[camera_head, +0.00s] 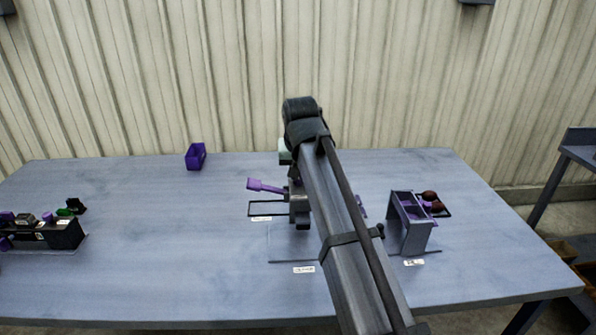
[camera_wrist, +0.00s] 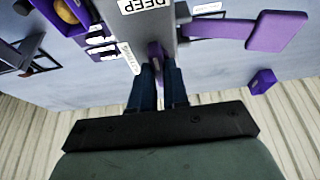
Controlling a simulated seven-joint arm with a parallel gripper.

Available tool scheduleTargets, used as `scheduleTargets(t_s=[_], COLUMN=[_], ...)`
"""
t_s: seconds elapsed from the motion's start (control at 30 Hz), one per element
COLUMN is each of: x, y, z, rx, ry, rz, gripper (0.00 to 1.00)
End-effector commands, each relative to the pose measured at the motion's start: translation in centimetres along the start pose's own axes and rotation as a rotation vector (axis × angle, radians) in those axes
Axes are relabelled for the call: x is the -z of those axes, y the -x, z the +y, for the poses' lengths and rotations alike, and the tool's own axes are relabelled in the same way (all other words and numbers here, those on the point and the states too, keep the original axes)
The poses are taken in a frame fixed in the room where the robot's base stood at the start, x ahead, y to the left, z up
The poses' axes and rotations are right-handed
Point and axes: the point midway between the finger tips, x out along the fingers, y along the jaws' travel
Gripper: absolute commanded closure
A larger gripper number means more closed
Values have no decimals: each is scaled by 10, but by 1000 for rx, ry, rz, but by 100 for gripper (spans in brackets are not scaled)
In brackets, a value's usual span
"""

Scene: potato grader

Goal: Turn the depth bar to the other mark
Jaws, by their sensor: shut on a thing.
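My gripper (camera_wrist: 158,85) points at a grey housing (camera_wrist: 180,18) that carries a DEEP label (camera_wrist: 139,5). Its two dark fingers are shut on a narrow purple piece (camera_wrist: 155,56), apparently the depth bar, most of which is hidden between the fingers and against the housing. In the head view my gripper (camera_head: 298,205) is at the middle of the table, mostly covered by my arm. A purple paddle (camera_head: 262,186) sticks out to the left there; it also shows at the upper right of the wrist view (camera_wrist: 276,31).
A purple bin (camera_head: 195,156) stands at the back of the table. A grey stand with a purple tray (camera_head: 412,222) and brown potatoes (camera_head: 431,201) is to the right. A dark rack (camera_head: 50,233) sits at the left. The table between rack and middle is clear.

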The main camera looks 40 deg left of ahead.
Motion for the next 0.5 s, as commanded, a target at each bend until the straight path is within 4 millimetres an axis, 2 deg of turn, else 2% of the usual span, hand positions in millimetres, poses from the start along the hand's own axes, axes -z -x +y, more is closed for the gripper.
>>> scheduleTargets(t_s=[0.27, 0.5], x=[0, 0], y=[0, 0], z=[0, 2], rx=[6, 47], ry=[16, 113], rz=[0, 0], gripper=[100, 100])
